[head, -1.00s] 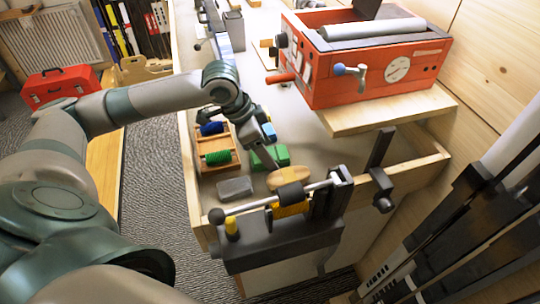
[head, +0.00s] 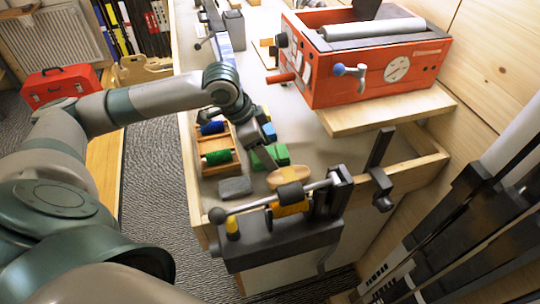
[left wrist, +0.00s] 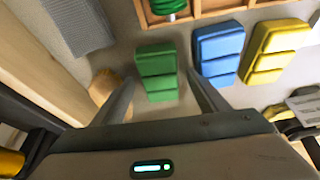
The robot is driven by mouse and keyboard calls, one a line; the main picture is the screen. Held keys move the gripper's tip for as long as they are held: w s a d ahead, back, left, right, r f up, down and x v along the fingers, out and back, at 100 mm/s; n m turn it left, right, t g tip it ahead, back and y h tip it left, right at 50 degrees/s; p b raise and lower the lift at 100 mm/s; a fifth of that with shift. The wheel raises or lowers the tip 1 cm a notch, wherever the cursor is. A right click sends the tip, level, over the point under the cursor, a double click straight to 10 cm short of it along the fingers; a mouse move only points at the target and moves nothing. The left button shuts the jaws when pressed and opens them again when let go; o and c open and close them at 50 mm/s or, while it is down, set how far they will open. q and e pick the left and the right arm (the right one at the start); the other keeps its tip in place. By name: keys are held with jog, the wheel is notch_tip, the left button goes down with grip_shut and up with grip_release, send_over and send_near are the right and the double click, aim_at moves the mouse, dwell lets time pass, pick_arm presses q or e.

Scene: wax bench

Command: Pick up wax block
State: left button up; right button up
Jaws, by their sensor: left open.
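Wax blocks lie on the bench. In the left wrist view a green wax block (left wrist: 157,72) sits between the fingers of my left gripper (left wrist: 160,80), which is open, with a gap on both sides. A blue wax block (left wrist: 217,52) and a yellow one (left wrist: 275,50) lie to its right. In the head view my left gripper (head: 264,157) points down at the green block (head: 281,155), hiding part of it. The blue block (head: 269,132) shows just behind. My right gripper is not in view.
A wooden rack with brushes (head: 217,157), a grey block (head: 235,187) and an oval cork-coloured piece (head: 289,177) lie close by. A black clamp vise (head: 280,243) stands at the bench's near end. A red machine (head: 370,72) stands behind right.

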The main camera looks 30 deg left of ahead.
pick_arm(q)
jog(key=shift+f, duration=0.15)
dwell(0.3)
jog(key=shift+c, duration=0.7)
jog(key=c, duration=1)
jog(key=shift+c, duration=0.6)
